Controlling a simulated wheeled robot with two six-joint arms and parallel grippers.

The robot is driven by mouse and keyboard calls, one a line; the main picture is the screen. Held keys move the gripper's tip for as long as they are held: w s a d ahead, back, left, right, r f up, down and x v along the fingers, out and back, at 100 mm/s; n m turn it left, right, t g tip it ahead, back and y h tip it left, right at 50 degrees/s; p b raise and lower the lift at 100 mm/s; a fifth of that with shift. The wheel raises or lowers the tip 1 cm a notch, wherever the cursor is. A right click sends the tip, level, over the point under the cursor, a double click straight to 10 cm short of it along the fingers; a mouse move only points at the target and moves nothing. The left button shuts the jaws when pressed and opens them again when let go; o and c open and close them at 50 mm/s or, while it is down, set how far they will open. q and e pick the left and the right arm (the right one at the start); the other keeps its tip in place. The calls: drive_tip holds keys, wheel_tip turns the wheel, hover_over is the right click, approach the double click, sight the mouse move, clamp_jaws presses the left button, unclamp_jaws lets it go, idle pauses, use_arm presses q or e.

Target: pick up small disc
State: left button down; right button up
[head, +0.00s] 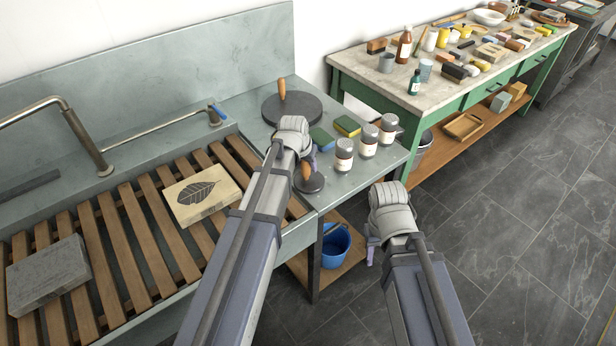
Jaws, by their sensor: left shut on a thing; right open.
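The small disc (315,186) is dark and round with a short wooden handle on top. It shows at the front edge of the grey sink counter, partly hidden behind my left arm. My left gripper (309,164) is over it and shut on it at the handle; the wrist covers most of the fingers. I cannot tell whether the disc touches the counter. My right gripper (372,252) is open and empty, out over the floor in front of the counter, mostly hidden by its own wrist.
A larger dark disc (300,112) with a wooden handle stands behind. Two sponges (347,126) and three labelled jars (344,155) stand close on the right. Left is a slatted sink rack (150,230) with a leaf-printed stone (190,210). A blue bucket (333,247) sits below.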

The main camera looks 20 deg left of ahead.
use_arm(q)
drive_tip(key=shift+r, duration=0.15)
wheel_tip(320, 180, up, 10)
drive_tip(key=p, duration=1)
drive_tip(key=c, duration=1.1)
unclamp_jaws()
clamp_jaws()
drive_tip(key=shift+s+f, duration=0.15)
drive_tip(key=shift+f, duration=0.05)
